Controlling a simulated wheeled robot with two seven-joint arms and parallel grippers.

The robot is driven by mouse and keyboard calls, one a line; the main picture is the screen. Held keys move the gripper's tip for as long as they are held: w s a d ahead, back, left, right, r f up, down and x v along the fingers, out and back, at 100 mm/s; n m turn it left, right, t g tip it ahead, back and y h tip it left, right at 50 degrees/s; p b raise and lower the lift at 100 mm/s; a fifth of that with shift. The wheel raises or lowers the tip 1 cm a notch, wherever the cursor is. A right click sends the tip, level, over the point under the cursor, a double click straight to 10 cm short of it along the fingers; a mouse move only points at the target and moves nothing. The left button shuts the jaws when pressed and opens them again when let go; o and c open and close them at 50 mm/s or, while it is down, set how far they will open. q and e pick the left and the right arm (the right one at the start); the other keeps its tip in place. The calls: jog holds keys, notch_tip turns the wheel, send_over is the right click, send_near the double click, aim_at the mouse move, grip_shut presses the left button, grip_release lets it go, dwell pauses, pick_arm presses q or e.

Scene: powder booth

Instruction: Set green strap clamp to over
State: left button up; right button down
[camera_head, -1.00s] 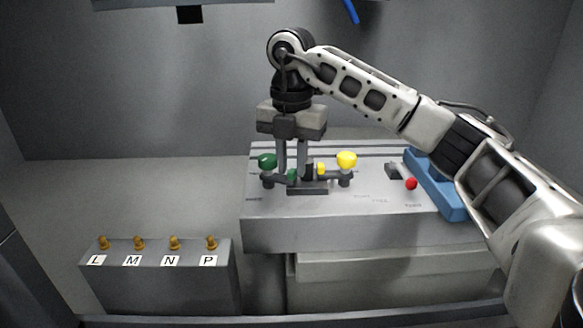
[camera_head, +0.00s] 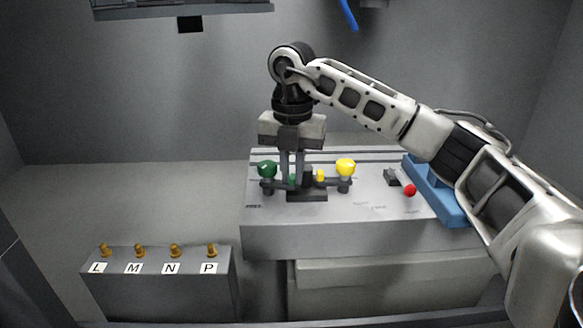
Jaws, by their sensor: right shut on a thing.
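The green strap clamp, with its round green knob (camera_head: 267,169) on a dark arm, is at the left of a dark block (camera_head: 307,196) on the grey bench. A yellow-knobbed clamp (camera_head: 345,168) mirrors it at the right of the block. My right gripper (camera_head: 292,182) points straight down over the left part of the block, just right of the green knob. Its fingers are close together, shut on the small green part beside the block; the fingers partly hide that part. My left gripper is out of view.
A red knob (camera_head: 409,190) and a blue bar (camera_head: 434,192) are at the bench's right. A grey box (camera_head: 160,285) with several brass pegs labelled L, M, N and P stands at front left. A blue hose (camera_head: 348,14) hangs at the top.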

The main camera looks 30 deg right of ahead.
aim_at(292, 176)
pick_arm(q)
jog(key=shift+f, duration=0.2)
pick_arm(e)
jog(key=c, duration=1.7)
grip_release()
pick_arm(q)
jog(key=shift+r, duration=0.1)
pick_arm(e)
jog(key=shift+r, duration=0.1)
jog(key=shift+r, duration=0.2)
pick_arm(q)
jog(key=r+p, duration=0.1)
jog(key=p, duration=0.3)
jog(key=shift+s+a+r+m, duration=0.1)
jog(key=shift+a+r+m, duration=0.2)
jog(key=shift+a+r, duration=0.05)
pick_arm(e)
notch_tip(292, 176, up, 16)
jog(key=shift+f, duration=0.25)
jog(key=shift+o, duration=0.3)
